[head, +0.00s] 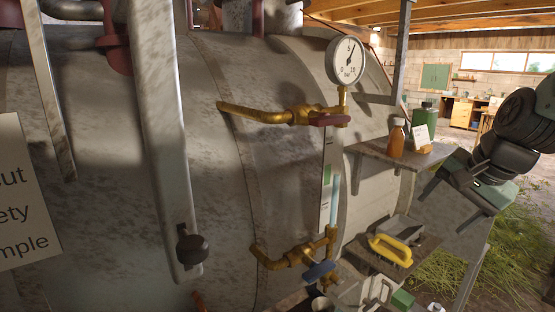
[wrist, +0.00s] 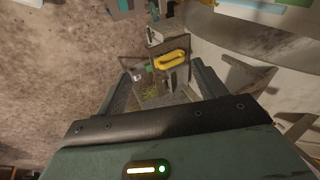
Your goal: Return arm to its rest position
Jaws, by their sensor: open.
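My gripper (head: 447,204) is at the right of the head view, in front of the shelves on the still's right side. Its two fingers are spread apart and nothing is between them. In the wrist view the gripper (wrist: 161,88) also shows open, with the lower shelf and a yellow-handled brush beyond the fingers. My gripper looks apart from the shelves and the still (head: 90,150). The arm comes in from the right edge of the head view; the rest of it is out of view.
A pressure gauge (head: 345,61), brass pipes with a red-handled valve (head: 330,120) and a blue-handled valve (head: 318,271) stick out from the still. An upper shelf (head: 375,152) holds an orange bottle (head: 397,138) and a green container (head: 424,121). The yellow brush (head: 390,250) lies below.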

